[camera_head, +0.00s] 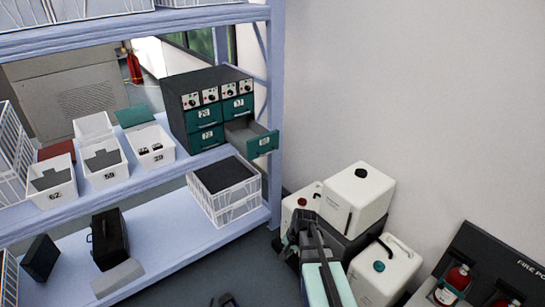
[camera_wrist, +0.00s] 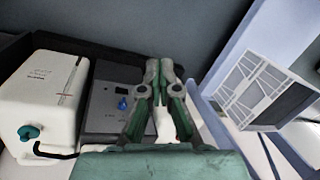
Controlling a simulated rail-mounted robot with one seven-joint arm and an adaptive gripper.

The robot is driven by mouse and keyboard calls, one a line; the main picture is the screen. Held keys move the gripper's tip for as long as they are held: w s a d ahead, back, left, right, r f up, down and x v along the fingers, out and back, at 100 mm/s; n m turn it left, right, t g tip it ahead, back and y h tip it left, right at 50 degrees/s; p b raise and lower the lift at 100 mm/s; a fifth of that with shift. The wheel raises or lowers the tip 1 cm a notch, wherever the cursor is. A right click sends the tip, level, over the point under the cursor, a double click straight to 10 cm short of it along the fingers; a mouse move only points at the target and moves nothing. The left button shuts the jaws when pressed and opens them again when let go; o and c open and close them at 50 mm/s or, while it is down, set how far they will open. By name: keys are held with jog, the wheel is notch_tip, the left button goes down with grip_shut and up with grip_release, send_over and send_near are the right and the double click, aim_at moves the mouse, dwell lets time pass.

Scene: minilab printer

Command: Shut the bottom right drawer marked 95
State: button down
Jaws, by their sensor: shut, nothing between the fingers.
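A dark cabinet (camera_head: 190,118) with green drawer fronts stands on the middle shelf in the head view. Its bottom right drawer (camera_head: 263,144) is pulled out toward the lower right, and its number is too small to read surely. The other drawers look shut. My gripper (camera_head: 290,240) is below and to the right of the open drawer, beside the white canisters and apart from the drawer. In the wrist view my gripper (camera_wrist: 160,67) has its fingers together with nothing between them. The cabinet and drawer are not in the wrist view.
White canisters (camera_head: 357,200) stand right of the shelf; one canister (camera_wrist: 42,100) fills the wrist view's left. A white crate (camera_head: 225,195) is on the lower shelf. A shelf post (camera_head: 275,100) rises beside the drawer. White bins (camera_head: 105,170) stand left of the cabinet.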

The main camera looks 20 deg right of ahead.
jog(key=w+d+r+m+t+y, duration=0.1)
jog(key=w+d+r+m+t, duration=0.35)
jog(key=w+r+m, duration=0.75)
jog(key=w+d+r+m+t, duration=0.4)
jog(key=w+r, duration=0.5)
jog(key=r, duration=0.7)
jog(key=w+a+f+m, duration=0.1)
jog(key=w+f+m, duration=0.1)
jog(key=w, duration=0.3)
jog(key=w+a+f+m+g+p, duration=0.1)
jog(key=w+a+f+m, duration=0.1)
jog(key=w, duration=0.4)
jog(key=shift+w+f+m+p, duration=0.25)
jog(key=shift+f+m, duration=0.25)
jog(key=shift+m, duration=0.9)
jog(key=shift+a, duration=0.1)
